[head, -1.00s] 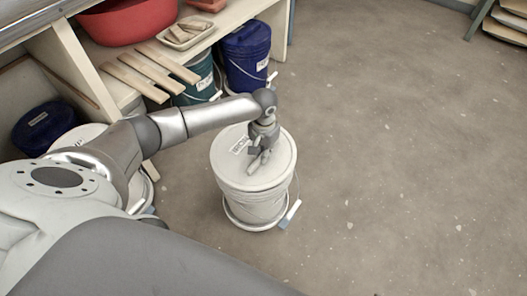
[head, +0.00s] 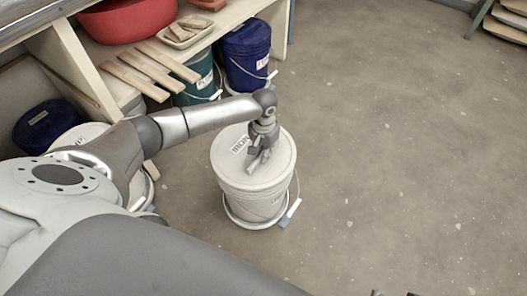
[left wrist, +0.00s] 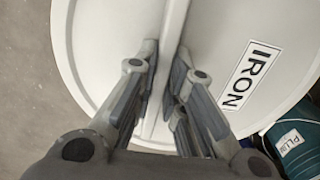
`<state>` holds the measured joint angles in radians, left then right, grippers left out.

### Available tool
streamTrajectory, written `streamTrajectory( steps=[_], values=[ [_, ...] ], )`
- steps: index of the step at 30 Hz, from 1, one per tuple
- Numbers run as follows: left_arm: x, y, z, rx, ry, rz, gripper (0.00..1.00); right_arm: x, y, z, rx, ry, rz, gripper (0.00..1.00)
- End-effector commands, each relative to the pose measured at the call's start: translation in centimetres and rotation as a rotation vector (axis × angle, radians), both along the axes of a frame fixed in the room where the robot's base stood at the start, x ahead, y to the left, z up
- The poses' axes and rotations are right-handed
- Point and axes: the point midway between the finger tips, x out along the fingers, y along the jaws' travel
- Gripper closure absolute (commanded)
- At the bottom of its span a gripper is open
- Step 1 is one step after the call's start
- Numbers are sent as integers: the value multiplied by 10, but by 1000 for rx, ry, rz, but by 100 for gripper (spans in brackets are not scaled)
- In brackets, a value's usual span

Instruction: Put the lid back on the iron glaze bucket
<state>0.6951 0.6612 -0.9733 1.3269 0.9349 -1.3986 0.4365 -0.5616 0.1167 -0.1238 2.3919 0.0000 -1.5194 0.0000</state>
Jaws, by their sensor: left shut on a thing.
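The white iron glaze bucket (head: 254,205) stands upright on the floor, its wire handle hanging at the side. The round white lid (head: 226,165) lies over its top and looks about level; I cannot tell whether the rim is fully seated. Its IRON label also shows on the lid in the left wrist view (left wrist: 250,76). My left gripper (head: 259,160) points down at the lid's middle. In the left wrist view its fingers (left wrist: 167,85) are shut on the raised grip bar (left wrist: 174,25) across the lid. The fingers hide part of the lid. My right gripper is not seen.
A blue bucket (head: 246,52) and a teal bucket (head: 195,88) stand by the shelf behind. The shelf holds a red basin (head: 125,18), a tray (head: 184,32) and wooden boards (head: 138,78). A dark blue lidded bucket (head: 42,125) is at left. Floor right is clear.

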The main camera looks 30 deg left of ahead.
Motion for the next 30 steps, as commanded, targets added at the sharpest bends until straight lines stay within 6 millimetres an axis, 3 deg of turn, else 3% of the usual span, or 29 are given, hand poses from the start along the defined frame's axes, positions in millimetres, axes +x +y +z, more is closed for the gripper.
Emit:
streamTrajectory(
  steps=[20,30],
  values=[
    [0,0,-3,0,0,0,100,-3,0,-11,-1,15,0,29],
    [0,0,-5,0,0,0,100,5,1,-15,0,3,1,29]
  ],
)
